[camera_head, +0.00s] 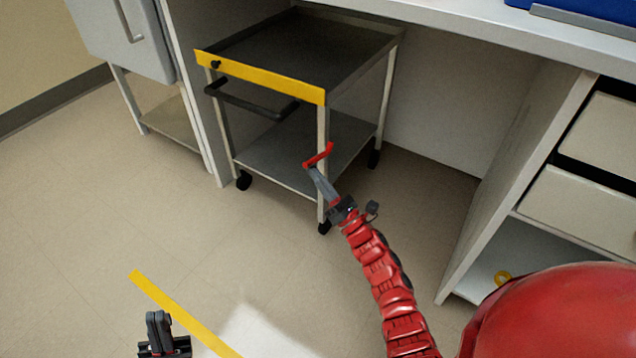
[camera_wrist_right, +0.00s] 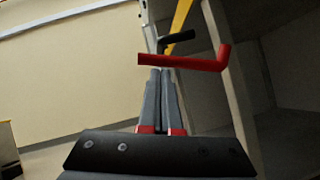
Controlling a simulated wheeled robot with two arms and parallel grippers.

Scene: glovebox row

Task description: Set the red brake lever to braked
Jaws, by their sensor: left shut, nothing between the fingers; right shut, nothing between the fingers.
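The red brake lever (camera_head: 319,157) is on the front right post of a cart (camera_head: 262,80), below its top tray. In the right wrist view the red lever (camera_wrist_right: 190,62) is a bar lying nearly level, with a short upturned end at the right. My right gripper (camera_head: 314,172) is shut and empty, its tips at the lever. In the wrist view the closed fingers (camera_wrist_right: 161,74) end just under the bar; I cannot tell whether they touch it. My left gripper (camera_head: 158,318) is shut and empty, low over the floor, far from the cart.
The cart has a yellow front edge (camera_head: 262,76), a black handle (camera_head: 250,102) and black wheels. It stands in a bay under a white counter (camera_head: 470,25). A drawer cabinet (camera_head: 585,205) stands at the right. A yellow strip (camera_head: 175,307) marks the floor. The floor before the cart is clear.

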